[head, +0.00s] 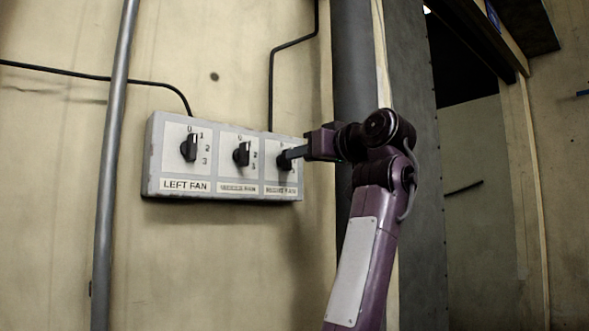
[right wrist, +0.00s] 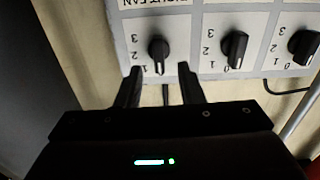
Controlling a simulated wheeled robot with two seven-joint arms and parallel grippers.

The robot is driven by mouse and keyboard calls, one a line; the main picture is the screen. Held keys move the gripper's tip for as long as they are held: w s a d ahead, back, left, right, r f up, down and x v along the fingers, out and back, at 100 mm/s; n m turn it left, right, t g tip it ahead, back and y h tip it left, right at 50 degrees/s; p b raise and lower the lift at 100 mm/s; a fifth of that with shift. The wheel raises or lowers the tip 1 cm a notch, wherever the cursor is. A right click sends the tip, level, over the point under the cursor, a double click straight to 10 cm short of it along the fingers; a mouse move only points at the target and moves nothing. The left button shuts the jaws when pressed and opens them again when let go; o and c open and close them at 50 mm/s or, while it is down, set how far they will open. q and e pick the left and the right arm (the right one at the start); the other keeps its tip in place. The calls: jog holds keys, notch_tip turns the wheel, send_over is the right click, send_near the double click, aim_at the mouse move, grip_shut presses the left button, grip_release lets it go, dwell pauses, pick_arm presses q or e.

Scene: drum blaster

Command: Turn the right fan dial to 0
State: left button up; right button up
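The right fan dial (head: 284,162) is a black knob at the right end of a grey wall box (head: 152,155). In the right wrist view the dial (right wrist: 158,48) appears upside down, with 3, 2 and 1 beside it. Its grip ridge looks roughly vertical; its exact setting is not clear, and its 0 mark is not seen. My right gripper (head: 295,153) is at the dial from the right. In the wrist view my right gripper (right wrist: 160,68) is open, one finger on each side of and just short of the knob, with gaps to both. My left gripper is out of view.
The middle dial (head: 241,154) and left fan dial (head: 190,147) sit left of the right dial on the same box. A vertical pipe (head: 115,150) runs left of the box. Black cables (head: 270,85) come down to its top. A dark post (head: 355,70) stands to the right.

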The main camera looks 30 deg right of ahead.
jog(key=s, duration=0.2)
jog(key=shift+s+d+b, duration=0.15)
jog(key=shift+s+b, duration=0.25)
